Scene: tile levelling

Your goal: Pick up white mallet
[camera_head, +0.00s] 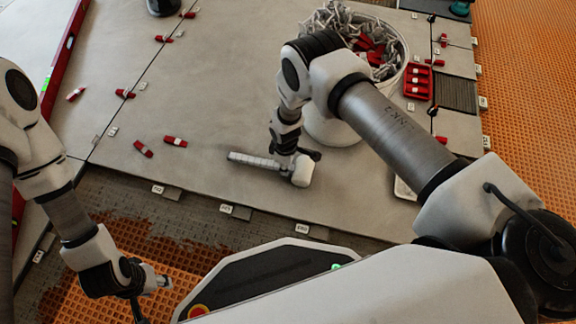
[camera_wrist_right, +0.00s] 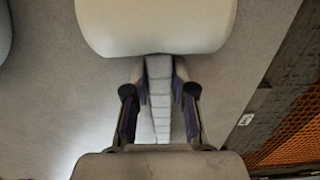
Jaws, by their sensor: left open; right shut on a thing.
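The white mallet (camera_head: 302,171) is near the front of the grey tiled floor in the head view, with its segmented handle pointing left. In the right wrist view its broad pale head (camera_wrist_right: 155,25) is at the top and the handle (camera_wrist_right: 161,110) runs down between the fingers. My right gripper (camera_head: 294,155) is shut on the handle close to the head; its fingers (camera_wrist_right: 159,75) flank the handle on both sides. I cannot tell whether the mallet touches the tile. My left gripper (camera_head: 152,290) is open and empty at the lower left, over the orange mat.
A white bucket (camera_head: 333,126) full of grey and red clips stands behind my right arm. A red tray (camera_head: 418,82) is right of it. Red wedges (camera_head: 143,149) lie on the tiles at left. A long red level (camera_head: 64,55) lies at the far left. Tile around the mallet's left is clear.

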